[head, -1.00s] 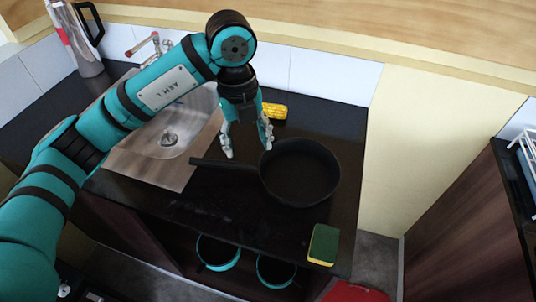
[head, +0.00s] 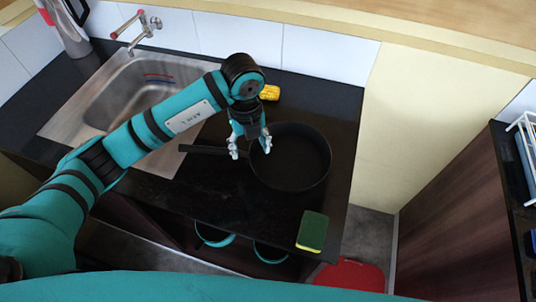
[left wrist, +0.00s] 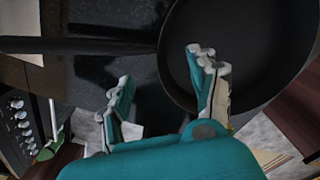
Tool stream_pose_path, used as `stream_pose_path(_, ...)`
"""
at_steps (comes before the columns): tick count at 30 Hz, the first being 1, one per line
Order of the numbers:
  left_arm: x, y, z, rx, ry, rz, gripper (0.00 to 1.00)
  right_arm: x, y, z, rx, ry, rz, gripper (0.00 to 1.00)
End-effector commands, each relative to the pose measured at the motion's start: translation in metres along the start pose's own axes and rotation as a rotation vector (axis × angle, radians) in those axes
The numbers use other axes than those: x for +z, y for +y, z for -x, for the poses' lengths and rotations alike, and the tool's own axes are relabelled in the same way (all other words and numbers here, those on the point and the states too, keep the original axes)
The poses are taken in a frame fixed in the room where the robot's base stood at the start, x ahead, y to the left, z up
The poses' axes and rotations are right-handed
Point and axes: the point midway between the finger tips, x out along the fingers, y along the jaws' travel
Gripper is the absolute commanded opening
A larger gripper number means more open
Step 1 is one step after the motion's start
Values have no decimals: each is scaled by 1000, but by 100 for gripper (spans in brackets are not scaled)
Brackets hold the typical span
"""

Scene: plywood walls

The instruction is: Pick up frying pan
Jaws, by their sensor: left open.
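A black frying pan (head: 300,165) sits on the dark counter, its handle (head: 205,150) pointing left toward the sink. My left gripper (head: 252,154) is open and points down above the pan's left side, where handle and bowl meet. In the left wrist view, my left gripper (left wrist: 160,95) has its fingers apart, with the pan's handle (left wrist: 90,46) running to the left and the pan's bowl (left wrist: 250,45) at the upper right. One finger overlaps the bowl's rim in the picture. I cannot tell whether it touches. My right gripper is not seen.
A sink (head: 140,92) with a tap (head: 145,25) is left of the pan. A yellow corn cob (head: 269,93) lies behind it. A green and yellow sponge (head: 312,232) lies near the counter's front edge. A red object (head: 350,274) is on the floor.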

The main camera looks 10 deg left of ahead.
Motion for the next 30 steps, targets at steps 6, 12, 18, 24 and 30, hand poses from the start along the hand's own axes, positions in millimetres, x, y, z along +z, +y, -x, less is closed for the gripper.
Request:
stream_pose_path(6,-3,6,-19,6,4,1,60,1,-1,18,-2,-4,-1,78)
stream_pose_path(12,-4,7,-48,3,2,1,60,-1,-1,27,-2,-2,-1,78)
stream_pose_path(18,-3,6,-55,0,-1,0,60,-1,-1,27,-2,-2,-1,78)
stream_pose_path(24,-3,6,-54,0,0,0,47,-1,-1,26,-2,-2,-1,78)
stream_pose_path(30,-3,6,-54,1,0,1,21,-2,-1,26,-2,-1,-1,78)
